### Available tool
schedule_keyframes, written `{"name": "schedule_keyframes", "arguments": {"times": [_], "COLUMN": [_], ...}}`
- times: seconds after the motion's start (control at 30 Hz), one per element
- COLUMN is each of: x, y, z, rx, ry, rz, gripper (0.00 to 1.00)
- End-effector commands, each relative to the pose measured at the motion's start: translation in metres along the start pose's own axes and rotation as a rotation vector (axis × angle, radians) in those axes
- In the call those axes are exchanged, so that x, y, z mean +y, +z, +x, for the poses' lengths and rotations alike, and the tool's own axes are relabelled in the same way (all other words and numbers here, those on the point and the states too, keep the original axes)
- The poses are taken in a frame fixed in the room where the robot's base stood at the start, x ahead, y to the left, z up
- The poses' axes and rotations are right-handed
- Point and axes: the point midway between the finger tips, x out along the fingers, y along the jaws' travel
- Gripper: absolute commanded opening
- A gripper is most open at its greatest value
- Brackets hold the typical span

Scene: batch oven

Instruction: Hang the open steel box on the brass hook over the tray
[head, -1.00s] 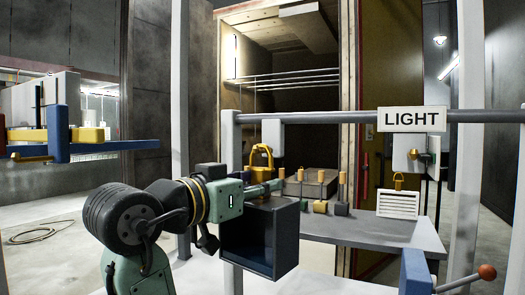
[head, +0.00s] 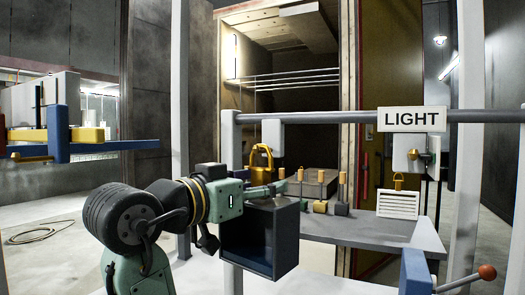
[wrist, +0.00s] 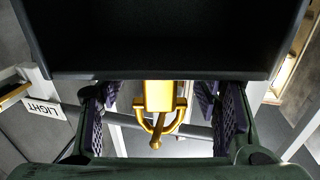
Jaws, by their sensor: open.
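The dark open steel box (head: 260,245) is upright, its open side facing the head camera, and fills the top of the wrist view (wrist: 165,35). Its yellow handle loop (head: 261,151) rises above it, in front of a white block on the rail. In the wrist view a brass hook tip (wrist: 155,143) shows at the loop's end; I cannot tell whether the hook bears the box. My gripper (wrist: 162,118) is open, its fingers on either side of the yellow handle (wrist: 158,93) and apart from it. The grey tray (head: 345,230) extends to the right behind the box.
A grey rail (head: 330,117) crosses above, with a LIGHT sign (head: 412,119) and another brass hook (head: 426,157) at right. Several small yellow-handled blocks (head: 320,207) and a white slatted box (head: 398,204) stand on the tray.

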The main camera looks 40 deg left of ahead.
Motion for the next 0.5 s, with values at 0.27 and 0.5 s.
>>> {"name": "schedule_keyframes", "arguments": {"times": [0.27,0.5], "x": [0.0,-0.001], "y": [0.001,-0.001], "z": [-0.002,-0.036], "rx": [-0.002,0.002], "ry": [0.0,-0.003], "rz": [-0.001,0.001], "gripper": [0.58,0.58]}}
